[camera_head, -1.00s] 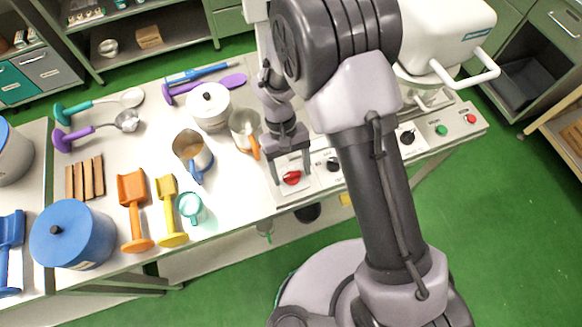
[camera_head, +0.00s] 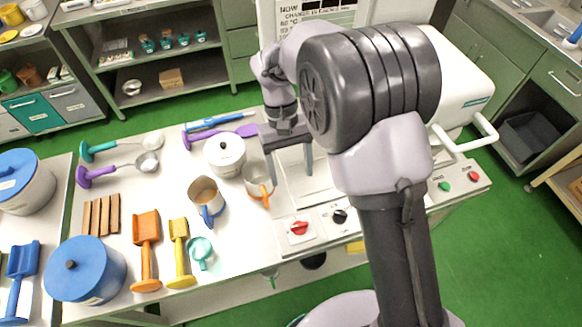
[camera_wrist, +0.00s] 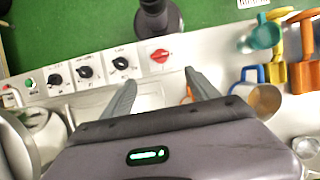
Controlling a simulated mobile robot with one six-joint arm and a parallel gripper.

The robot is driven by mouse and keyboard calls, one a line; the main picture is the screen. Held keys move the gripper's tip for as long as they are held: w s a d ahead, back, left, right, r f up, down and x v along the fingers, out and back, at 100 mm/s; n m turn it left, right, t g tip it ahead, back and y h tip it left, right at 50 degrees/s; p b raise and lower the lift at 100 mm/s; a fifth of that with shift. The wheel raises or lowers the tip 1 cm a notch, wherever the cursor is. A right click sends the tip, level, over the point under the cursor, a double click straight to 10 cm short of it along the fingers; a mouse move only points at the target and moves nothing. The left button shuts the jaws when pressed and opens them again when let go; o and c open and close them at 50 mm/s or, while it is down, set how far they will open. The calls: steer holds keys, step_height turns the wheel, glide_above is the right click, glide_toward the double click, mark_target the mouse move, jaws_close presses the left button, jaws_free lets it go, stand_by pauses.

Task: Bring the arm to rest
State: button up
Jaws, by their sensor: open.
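My gripper (camera_head: 291,172) is open with nothing between its fingers. In the head view it hangs above the kettle machine's light top, beside a steel jug with an orange handle (camera_head: 257,180). In the wrist view the two fingers of my gripper (camera_wrist: 160,85) spread apart over the machine's front edge. The red knob (camera_head: 299,228) on the control panel lies in front of the fingers, clear of them; it also shows in the wrist view (camera_wrist: 159,56). My upper arm hides part of the machine in the head view.
A white lidded pot (camera_head: 225,152), a blue-handled jug (camera_head: 206,197), a teal cup (camera_head: 201,250), scoops and a blue lidded pot (camera_head: 86,270) crowd the table to the left. The white kettle machine body (camera_head: 462,75) stands at right. Green floor is open at lower right.

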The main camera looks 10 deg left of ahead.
steer(key=s+d+r+m+t+y+b, duration=0.25)
steer(key=d+r+b, duration=0.2)
steer(key=d, duration=0.35)
steer(key=s+d+r+m+t+y+b, duration=0.2)
steer(key=s+d+r+m+t+b, duration=0.15)
steer(key=d+b, duration=0.3)
steer(key=s+d+f+m+t+b, duration=0.2)
steer(key=s+d+m+t+b, duration=0.1)
steer(key=s, duration=0.4)
steer(key=d+m, duration=0.1)
steer(key=d, duration=0.1)
steer(key=shift+s+d+f+m+t, duration=0.2)
steer(key=shift+d+f+m+t, duration=0.1)
steer(key=shift+d+f+m, duration=0.1)
steer(key=shift+c, duration=0.4)
